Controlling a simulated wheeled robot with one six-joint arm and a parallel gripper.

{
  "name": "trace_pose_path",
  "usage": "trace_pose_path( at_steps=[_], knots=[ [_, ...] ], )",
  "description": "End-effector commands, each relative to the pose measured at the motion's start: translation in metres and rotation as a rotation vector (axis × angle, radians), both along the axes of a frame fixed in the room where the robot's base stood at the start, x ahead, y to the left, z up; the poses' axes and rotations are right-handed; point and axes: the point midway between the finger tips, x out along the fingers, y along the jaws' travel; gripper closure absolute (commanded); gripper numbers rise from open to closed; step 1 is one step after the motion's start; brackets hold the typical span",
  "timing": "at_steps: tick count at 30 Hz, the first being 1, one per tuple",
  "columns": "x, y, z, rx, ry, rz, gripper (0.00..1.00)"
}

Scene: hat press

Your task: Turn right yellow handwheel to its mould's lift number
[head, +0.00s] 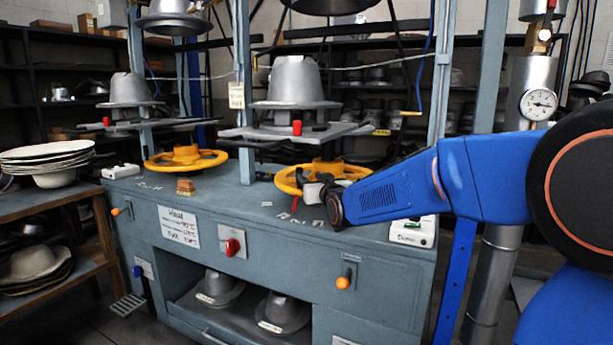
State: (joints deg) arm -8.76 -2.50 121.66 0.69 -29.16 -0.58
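The right yellow handwheel (289,180) lies flat on the blue-grey press bench, under the right metal hat mould (294,80). The left yellow handwheel (186,159) lies under the left mould (129,89). White marks (290,217) lie on the bench before the right wheel; I cannot read a lift number.
A handwritten white card (179,227) and a red knob (232,246) are on the bench front. A wooden brush (185,187) lies on the bench top. A steam pipe with a gauge (538,104) stands at right. Stacked hats (46,156) sit on a left side table.

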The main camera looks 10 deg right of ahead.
Motion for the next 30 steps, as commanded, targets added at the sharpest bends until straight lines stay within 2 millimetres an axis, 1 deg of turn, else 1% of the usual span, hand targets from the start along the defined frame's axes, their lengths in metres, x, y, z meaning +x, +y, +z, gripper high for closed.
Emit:
trace_pose_path(
  at_steps=[1,6,10,17,18,20,21,22,23,26,30],
  knots=[
    [-0.006,-0.001,0.001,0.0,-0.001,0.0,0.62],
    [-0.018,-0.003,0.0,0.0,0.0,0.0,0.62],
    [-0.021,-0.004,0.0,0.0,0.0,0.0,0.62],
    [-0.021,-0.004,0.0,0.0,0.0,0.0,0.62],
    [-0.021,-0.004,0.0,-0.001,0.0,0.0,0.72],
    [-0.021,-0.005,0.0,-0.015,-0.004,0.0,0.86],
    [-0.02,-0.006,0.001,-0.039,-0.013,0.002,0.96],
    [-0.02,-0.007,0.002,-0.067,-0.021,0.003,1.0],
    [-0.019,-0.009,0.003,-0.103,-0.033,0.005,1.0],
    [-0.015,-0.017,0.009,-0.29,-0.097,0.013,1.0],
    [-0.009,-0.028,0.02,-0.654,-0.221,0.028,1.0]
  ],
)
